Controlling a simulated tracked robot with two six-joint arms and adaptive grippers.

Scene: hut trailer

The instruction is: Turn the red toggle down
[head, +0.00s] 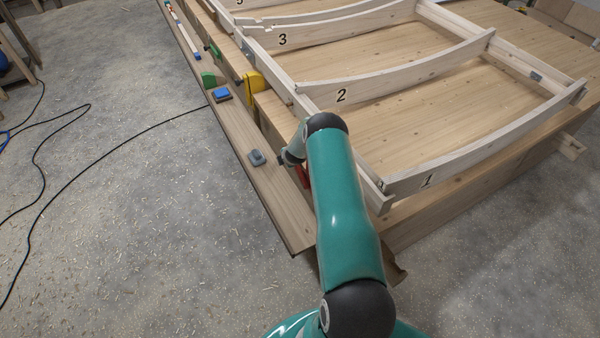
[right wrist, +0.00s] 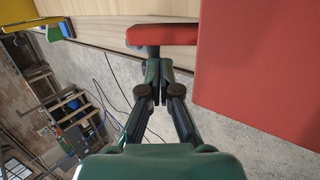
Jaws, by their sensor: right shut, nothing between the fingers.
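The red toggle (right wrist: 162,36) shows in the right wrist view as a red bar on a short dark stem, lying crosswise just beyond my fingertips. A large red block or panel (right wrist: 260,70) fills the right of that view. My right gripper (right wrist: 158,85) is shut and empty, with its tips close below the bar; I cannot tell whether they touch. In the head view a small piece of red (head: 303,177) shows beside my right arm, at the edge of the wooden frame; the arm hides the fingertips. My left gripper is not in view.
The numbered curved ribs (head: 410,70) stand to the right. A black cable (head: 130,140) crosses the floor.

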